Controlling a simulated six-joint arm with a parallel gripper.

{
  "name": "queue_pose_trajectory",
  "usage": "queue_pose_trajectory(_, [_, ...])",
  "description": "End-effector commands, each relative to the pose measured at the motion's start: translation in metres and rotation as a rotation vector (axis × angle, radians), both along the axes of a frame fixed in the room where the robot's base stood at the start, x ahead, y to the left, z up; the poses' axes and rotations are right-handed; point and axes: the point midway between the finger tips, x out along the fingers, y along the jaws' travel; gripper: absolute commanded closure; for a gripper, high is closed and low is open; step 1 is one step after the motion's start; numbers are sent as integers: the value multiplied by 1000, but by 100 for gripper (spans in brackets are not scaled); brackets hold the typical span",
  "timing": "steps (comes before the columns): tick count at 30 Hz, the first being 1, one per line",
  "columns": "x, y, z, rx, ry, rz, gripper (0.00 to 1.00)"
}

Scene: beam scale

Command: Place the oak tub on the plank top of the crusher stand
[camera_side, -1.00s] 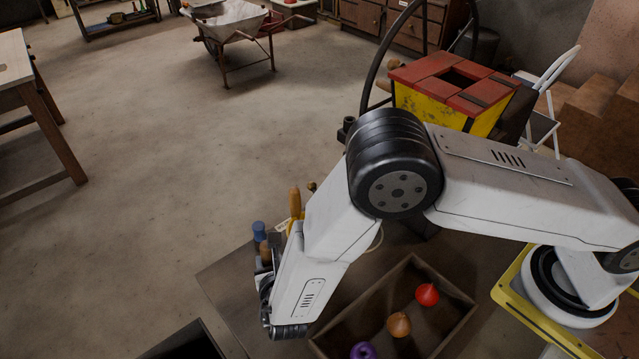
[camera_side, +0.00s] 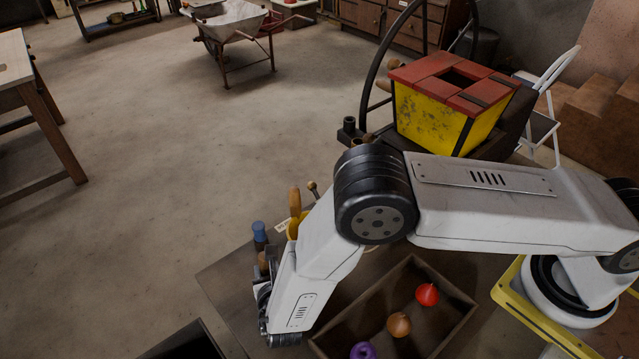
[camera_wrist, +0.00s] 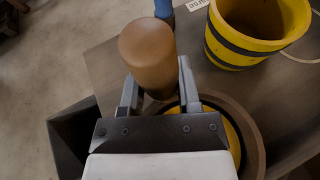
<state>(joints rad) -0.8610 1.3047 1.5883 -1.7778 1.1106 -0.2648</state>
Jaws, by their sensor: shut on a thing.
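My gripper (camera_wrist: 157,80) is shut on a brown, round-topped wooden cylinder (camera_wrist: 148,50) in the wrist view. In the side view the gripper (camera_side: 263,296) is low at the front, with its fingers partly hidden. Below it, the wrist view shows a brown round rim (camera_wrist: 252,140) with yellow inside, largely covered by my gripper. A yellow tub with dark bands (camera_wrist: 225,52) stands to the right, apart from the gripper. I cannot tell which item is the oak tub. The yellow hopper (camera_side: 430,118) with red planks (camera_side: 430,67) stands at the back right beside a large wheel.
A blue-topped piece (camera_side: 259,232) and an upright wooden handle (camera_side: 294,200) stand near my gripper. An open box (camera_side: 455,338) holds red, orange and purple items to the right. A dark bin (camera_side: 185,345) is at the front.

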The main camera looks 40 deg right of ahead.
Motion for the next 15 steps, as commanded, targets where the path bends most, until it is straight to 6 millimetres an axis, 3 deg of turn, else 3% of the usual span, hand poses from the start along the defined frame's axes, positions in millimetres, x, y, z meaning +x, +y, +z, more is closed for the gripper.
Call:
queue_pose_trajectory(11, [0,0,-3,0,-1,0,100])
queue_pose_trajectory(12, [0,0,-3,0,0,0,46])
queue_pose_trajectory(14, [0,0,-3,0,0,0,26])
queue_pose_trajectory(15, [0,0,-3,0,0,0,23])
